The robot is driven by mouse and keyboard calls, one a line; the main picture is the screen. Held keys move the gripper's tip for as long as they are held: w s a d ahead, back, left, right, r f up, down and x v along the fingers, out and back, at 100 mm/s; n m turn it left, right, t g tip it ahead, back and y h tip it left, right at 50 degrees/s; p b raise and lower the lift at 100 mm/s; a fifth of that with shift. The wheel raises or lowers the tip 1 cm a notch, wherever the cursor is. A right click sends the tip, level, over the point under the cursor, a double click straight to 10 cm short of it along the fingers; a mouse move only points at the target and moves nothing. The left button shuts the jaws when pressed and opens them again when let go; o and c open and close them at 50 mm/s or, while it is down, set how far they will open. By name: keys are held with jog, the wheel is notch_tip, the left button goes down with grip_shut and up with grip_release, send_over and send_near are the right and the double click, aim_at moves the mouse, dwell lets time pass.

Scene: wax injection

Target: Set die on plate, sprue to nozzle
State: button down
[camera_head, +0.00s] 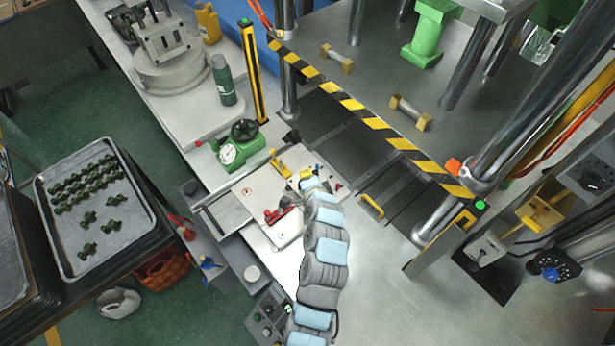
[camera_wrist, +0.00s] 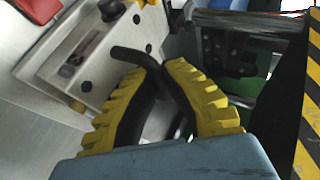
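My gripper (camera_head: 308,180) is over the right end of a white fixture plate (camera_head: 281,231) on the bench, in the head view. In the wrist view, my gripper (camera_wrist: 162,68) has two yellow ribbed fingers with tips close together. A dark bent bar (camera_wrist: 135,57) runs to the gap between the tips; I cannot tell whether they grip it. A pale block (camera_wrist: 92,55) with a recess and black knobs lies beyond the left finger; it may be the die. My arm hides part of this area in the head view. I cannot make out the sprue or nozzle.
A red clamp (camera_head: 279,213) and a green dial device (camera_head: 237,147) are left of my gripper. A yellow handle (camera_head: 372,206) stands at right. A striped yellow-black bar (camera_head: 370,118) crosses the press between steel columns. A tray of green parts (camera_head: 97,238) is far left.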

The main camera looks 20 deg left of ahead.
jog(key=c, duration=1.2)
grip_release()
jog(key=shift+w, duration=0.1)
jog(key=shift+o, duration=0.2)
jog(key=shift+f, duration=0.15)
jog(key=v, duration=1.2)
